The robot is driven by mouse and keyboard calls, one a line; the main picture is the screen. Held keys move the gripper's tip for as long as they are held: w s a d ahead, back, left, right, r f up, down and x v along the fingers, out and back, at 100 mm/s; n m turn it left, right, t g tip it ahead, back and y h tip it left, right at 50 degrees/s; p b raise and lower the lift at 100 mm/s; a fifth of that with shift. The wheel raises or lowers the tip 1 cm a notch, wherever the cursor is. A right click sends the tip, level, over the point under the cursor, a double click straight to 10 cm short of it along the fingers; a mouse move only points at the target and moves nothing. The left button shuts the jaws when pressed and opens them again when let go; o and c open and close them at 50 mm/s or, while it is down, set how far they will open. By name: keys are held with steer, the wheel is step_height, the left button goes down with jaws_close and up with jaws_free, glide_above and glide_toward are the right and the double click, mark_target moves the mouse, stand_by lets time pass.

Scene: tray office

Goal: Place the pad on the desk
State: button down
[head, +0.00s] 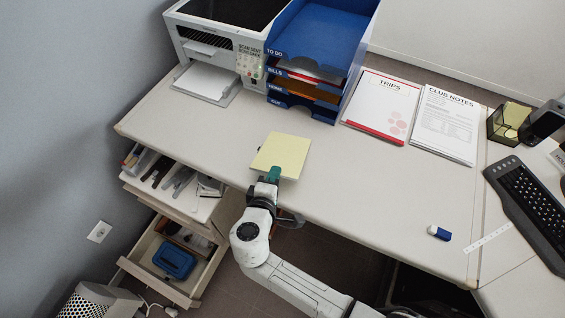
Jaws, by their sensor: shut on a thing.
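The pad (282,153) is a pale yellow square of paper near the left part of the desk's front edge. My gripper (272,175) is shut on the pad's near edge. The pad appears over the light desk top (230,135). I cannot tell whether it touches the surface or is held just above it. The gripper's fingertips are partly hidden by the wrist and a green part at the jaws.
A printer (215,45) and a blue tray stack (315,60) stand at the back. Printed papers (383,105) and notes (447,122) lie to the right, then a keyboard (530,205). An eraser-like blue block (439,233) is near the front. Open drawers (165,190) are at lower left.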

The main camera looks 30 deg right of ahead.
steer(key=c, duration=1.4)
jaws_free()
steer(key=p+v, duration=0.2)
steer(key=v, duration=0.6)
steer(key=shift+p, duration=0.4)
steer(key=shift+s, duration=0.1)
step_height(320, 180, up, 7)
steer(key=s+a+p, duration=0.2)
steer(key=p, duration=0.4)
